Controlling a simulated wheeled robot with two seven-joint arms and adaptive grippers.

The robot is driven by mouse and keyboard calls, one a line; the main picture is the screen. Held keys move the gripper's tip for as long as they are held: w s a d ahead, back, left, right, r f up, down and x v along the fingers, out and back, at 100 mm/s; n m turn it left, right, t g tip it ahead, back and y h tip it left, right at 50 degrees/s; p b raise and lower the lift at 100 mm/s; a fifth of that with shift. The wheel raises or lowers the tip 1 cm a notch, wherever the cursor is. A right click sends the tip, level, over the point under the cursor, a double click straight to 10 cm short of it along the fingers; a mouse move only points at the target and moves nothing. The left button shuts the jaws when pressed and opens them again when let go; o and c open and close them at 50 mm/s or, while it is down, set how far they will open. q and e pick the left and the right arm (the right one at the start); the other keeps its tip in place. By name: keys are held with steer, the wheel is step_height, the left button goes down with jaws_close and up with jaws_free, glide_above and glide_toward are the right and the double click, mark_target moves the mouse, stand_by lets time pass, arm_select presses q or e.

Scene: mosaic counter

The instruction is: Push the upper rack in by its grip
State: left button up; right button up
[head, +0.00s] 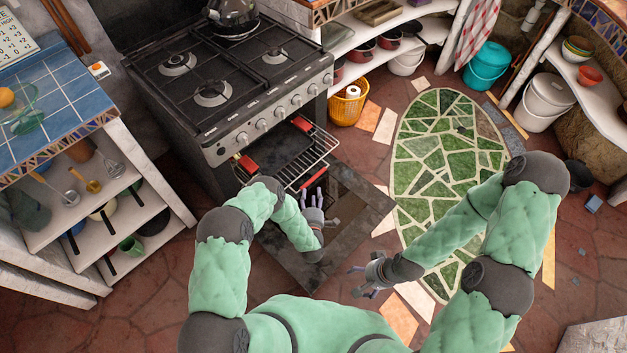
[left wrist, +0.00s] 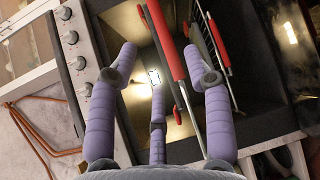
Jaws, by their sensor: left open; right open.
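The wire upper rack (head: 300,160) sticks out of the open oven. A red grip (head: 312,175) shows at its front edge, next to my left gripper (head: 313,197). Two more red pieces (head: 301,124) (head: 248,164) show at the oven opening. My left gripper is open, its fingers spread toward the rack front. In the left wrist view, red bars (left wrist: 172,48) (left wrist: 219,43) lie ahead, near and between the purple fingers (left wrist: 160,90); contact cannot be told. Rack wires (left wrist: 212,50) run beside them. My right gripper (head: 363,276) is open and empty, low at the right of the door.
The oven door (head: 345,205) lies folded down under the rack. Oven knobs (head: 260,125) line the stove front. A kettle (head: 234,18) stands on the hob. A yellow basket (head: 348,105) stands right of the stove. The green mosaic floor (head: 450,160) is clear.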

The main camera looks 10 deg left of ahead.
mark_target(312, 181)
arm_select(q)
steer(key=b+x, duration=0.3)
steer(key=x, duration=0.5)
steer(key=shift+f, duration=0.1)
steer(key=shift+w, duration=0.55)
jaws_close()
